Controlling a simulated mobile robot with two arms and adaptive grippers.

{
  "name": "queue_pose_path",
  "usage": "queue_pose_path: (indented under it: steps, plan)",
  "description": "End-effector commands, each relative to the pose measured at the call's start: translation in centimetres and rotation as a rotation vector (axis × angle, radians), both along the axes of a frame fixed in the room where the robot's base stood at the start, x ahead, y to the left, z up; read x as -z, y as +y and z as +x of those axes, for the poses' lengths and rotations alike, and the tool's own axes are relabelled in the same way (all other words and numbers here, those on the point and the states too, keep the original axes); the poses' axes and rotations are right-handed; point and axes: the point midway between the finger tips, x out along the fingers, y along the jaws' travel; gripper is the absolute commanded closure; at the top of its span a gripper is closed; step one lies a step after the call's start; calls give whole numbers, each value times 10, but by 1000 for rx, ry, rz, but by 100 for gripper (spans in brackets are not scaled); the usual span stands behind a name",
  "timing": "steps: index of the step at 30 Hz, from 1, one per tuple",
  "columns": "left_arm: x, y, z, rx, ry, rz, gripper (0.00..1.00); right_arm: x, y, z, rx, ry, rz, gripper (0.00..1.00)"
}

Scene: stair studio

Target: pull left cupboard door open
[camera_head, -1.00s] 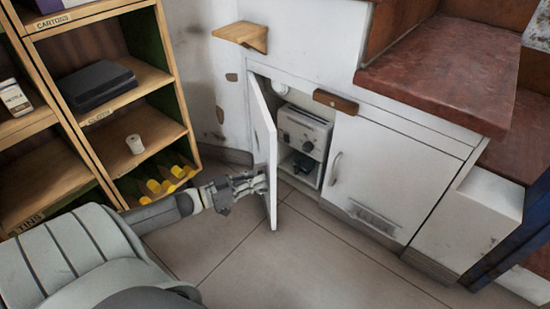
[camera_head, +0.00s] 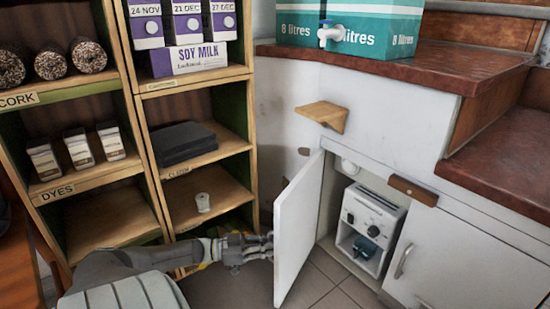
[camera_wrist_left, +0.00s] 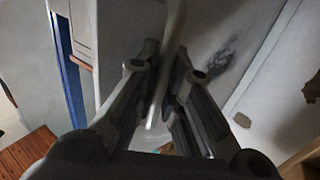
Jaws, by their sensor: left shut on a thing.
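The left cupboard door (camera_head: 300,225) is white and stands open, swung out from its hinge side at the left of the opening. My left gripper (camera_head: 265,246) is at its outer face, low down near the free edge. In the left wrist view, the fingers (camera_wrist_left: 165,95) are shut around a slim pale bar, the door's handle (camera_wrist_left: 172,40). The handle is hidden in the head view. The right cupboard door (camera_head: 455,262) is closed, with a curved metal handle (camera_head: 404,261). My right gripper is not in view.
A white appliance with knobs (camera_head: 370,212) stands inside the open cupboard. A wooden shelf unit (camera_head: 150,88) with cartons and jars stands close on the left. A small wooden ledge (camera_head: 322,113) juts out above the door. Tiled floor (camera_head: 335,297) is clear in front.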

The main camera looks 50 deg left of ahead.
Motion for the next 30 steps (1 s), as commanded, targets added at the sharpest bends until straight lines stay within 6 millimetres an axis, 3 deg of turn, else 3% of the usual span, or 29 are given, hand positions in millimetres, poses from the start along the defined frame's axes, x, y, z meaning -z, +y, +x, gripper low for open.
queue_pose_path:
  steps: [10, 11, 16, 30]
  plan:
    - [2, 0, -1, 1, 5, -3, 100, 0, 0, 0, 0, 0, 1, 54]
    - [2, 0, -1, 1, 5, -3, 88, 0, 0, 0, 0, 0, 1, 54]
    - [1, 0, -1, 1, 4, -1, 68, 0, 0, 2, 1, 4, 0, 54]
    - [-8, 1, -1, 1, 2, 2, 68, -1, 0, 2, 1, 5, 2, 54]
